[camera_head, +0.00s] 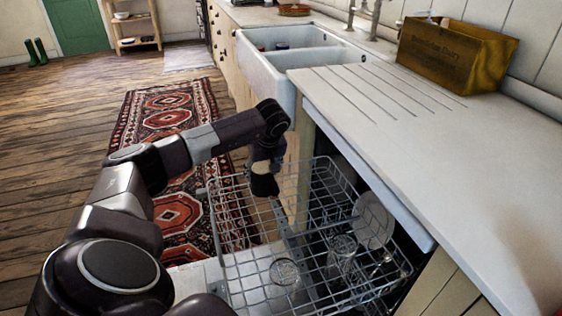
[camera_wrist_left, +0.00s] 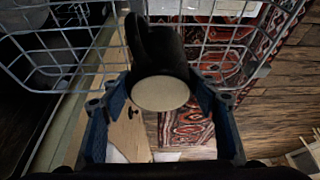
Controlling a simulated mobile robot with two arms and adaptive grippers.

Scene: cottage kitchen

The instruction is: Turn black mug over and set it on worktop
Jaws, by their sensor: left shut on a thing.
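The black mug (camera_head: 264,186) is held by my left gripper (camera_head: 263,165) at the far left corner of the pulled-out wire rack. In the left wrist view, the black mug (camera_wrist_left: 162,52) shows its pale round base facing the camera, so it appears bottom-up, mouth down. My left gripper (camera_wrist_left: 160,88) is shut on it, one finger on each side. A dark handle-like part sticks out on the mug's left in that view. The pale worktop (camera_head: 460,175) lies to the right of the mug, with bare room. My right gripper is not in view.
The wire rack (camera_head: 222,250) holds clear glasses (camera_head: 342,252) and a pale plate (camera_head: 373,218). A white double sink (camera_head: 262,62) and a brown box (camera_head: 455,55) are at the back. The worktop's front and middle are clear. A patterned rug (camera_head: 165,110) covers the floor at left.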

